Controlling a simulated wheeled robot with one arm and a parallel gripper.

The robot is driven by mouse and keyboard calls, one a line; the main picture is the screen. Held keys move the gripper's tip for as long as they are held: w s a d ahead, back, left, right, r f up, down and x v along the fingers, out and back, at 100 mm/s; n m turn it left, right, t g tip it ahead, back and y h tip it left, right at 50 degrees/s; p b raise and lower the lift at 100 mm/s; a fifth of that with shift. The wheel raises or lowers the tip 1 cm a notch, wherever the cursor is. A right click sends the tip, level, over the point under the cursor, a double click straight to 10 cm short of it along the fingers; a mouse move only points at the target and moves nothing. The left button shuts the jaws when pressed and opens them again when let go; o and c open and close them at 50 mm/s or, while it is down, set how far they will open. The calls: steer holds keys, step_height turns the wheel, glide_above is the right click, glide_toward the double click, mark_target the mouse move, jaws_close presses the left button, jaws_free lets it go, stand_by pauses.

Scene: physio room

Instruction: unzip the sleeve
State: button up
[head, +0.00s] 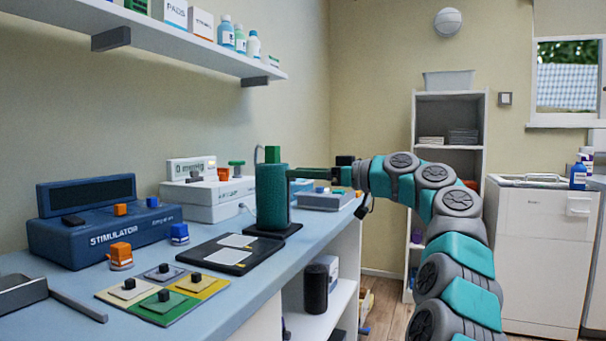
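A dark green upright cylinder (272,198), which looks like the sleeve, stands on a black base (273,230) on the blue-grey counter. A small green block (272,154) shows at its top. I cannot make out a zip or its pull from here. My gripper (295,177) reaches in from the right, its green fingers level with the upper part of the cylinder's right side. The fingertips are at or very close to the cylinder; I cannot tell whether they touch it or grip something small there.
A stimulator (105,235), a pad board (163,294) and a black tray (231,254) lie left of the cylinder on the counter (225,308). A white device (208,198) stands behind it. A grey box (324,200) lies to its right. A wall shelf (190,42) hangs above.

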steer(key=v, duration=0.7)
steer(key=shift+s+d+b, duration=0.15)
steer(key=shift+d+b, duration=0.2)
